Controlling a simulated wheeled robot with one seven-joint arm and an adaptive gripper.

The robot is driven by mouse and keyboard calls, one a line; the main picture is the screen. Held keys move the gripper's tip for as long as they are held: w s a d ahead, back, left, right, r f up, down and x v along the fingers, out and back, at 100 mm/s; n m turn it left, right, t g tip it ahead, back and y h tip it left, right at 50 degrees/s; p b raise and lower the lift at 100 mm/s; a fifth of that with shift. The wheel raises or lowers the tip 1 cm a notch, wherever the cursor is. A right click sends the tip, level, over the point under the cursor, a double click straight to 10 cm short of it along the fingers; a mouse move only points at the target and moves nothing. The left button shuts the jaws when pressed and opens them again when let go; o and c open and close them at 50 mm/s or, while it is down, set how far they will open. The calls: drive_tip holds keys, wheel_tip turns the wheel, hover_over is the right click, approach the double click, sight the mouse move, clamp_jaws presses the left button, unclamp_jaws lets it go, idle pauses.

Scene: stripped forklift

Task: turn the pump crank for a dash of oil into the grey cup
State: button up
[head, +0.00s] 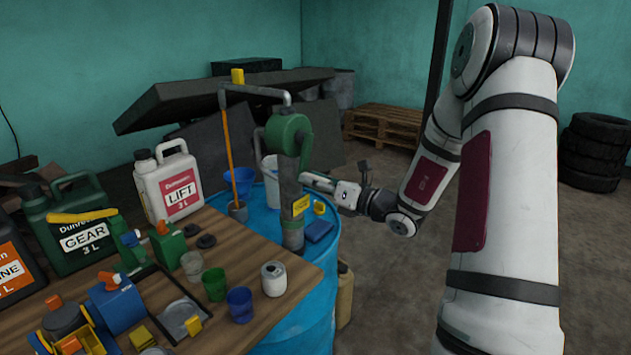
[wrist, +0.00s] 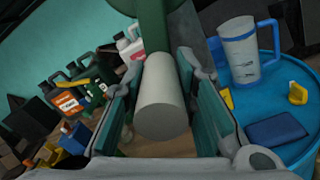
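The green pump (head: 288,133) stands on a grey post on the blue drum. Its pipe (head: 255,90) reaches left, and a thin orange-brown strand (head: 230,150) runs from the pipe's end down into the grey cup (head: 238,213). I cannot see the level inside the cup. The green crank arm (wrist: 152,28) shows at the top of the wrist view, with its grey cylindrical handle (wrist: 160,105) between my fingers. My gripper (head: 314,180) is at the pump's right side, and its pads appear shut on the handle.
The blue drum (head: 325,258) also holds a clear jug (wrist: 240,52) and a dark blue block (head: 319,231). The wooden table (head: 240,258) carries a white can (head: 273,279), green cup (head: 214,285), blue cup (head: 239,305) and several jugs.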

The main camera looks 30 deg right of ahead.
drive_tip(key=o, duration=0.4)
drive_tip(key=v, duration=1.2)
idle(0.9)
